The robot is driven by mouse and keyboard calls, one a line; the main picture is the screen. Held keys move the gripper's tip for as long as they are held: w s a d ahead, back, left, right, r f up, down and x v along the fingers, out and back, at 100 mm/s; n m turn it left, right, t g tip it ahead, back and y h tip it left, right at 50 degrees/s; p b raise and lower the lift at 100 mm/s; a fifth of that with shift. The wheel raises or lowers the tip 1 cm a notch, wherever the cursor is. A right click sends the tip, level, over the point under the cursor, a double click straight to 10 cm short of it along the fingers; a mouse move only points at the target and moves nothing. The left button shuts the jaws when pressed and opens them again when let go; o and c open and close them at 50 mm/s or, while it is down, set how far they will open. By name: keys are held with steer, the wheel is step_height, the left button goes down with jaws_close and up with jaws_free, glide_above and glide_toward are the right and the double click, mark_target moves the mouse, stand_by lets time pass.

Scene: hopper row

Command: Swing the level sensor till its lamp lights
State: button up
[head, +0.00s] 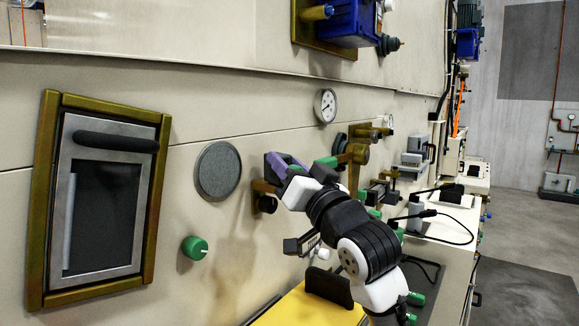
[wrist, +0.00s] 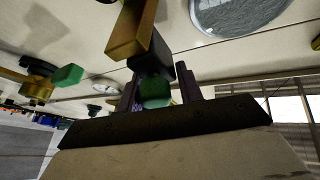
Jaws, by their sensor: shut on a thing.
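My gripper (head: 284,166) reaches to the wall panel in the head view, its purple fingers around a small green tip. In the wrist view my gripper (wrist: 158,95) is shut on this green tip (wrist: 155,93), which sits on a black piece at the end of a brass arm (wrist: 135,32). This looks like the level sensor; its brass part (head: 262,187) shows just below my fingers in the head view, with a black round end. My gripper and wrist hide much of it. I cannot make out a lit lamp on it.
A similar brass unit (head: 357,154) with a green tip stands just right of my gripper. A round grey mesh disc (head: 218,171), a green knob (head: 195,248) and a framed window hatch (head: 103,200) are on the left. A dial gauge (head: 325,106) is above.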

steer(key=shift+w+d+f+g+y, duration=0.1)
steer(key=shift+w+d+g+y, duration=0.15)
steer(key=shift+y, duration=0.25)
steer(key=o, duration=0.8)
steer(key=shift+d, duration=0.15)
steer(key=shift+n, duration=0.3)
steer(key=b+v, duration=0.5)
steer(key=v, duration=0.8)
steer(key=shift+s+d+f+b, duration=0.15)
steer(key=shift+s+b, duration=0.2)
steer(key=shift+b, duration=0.05)
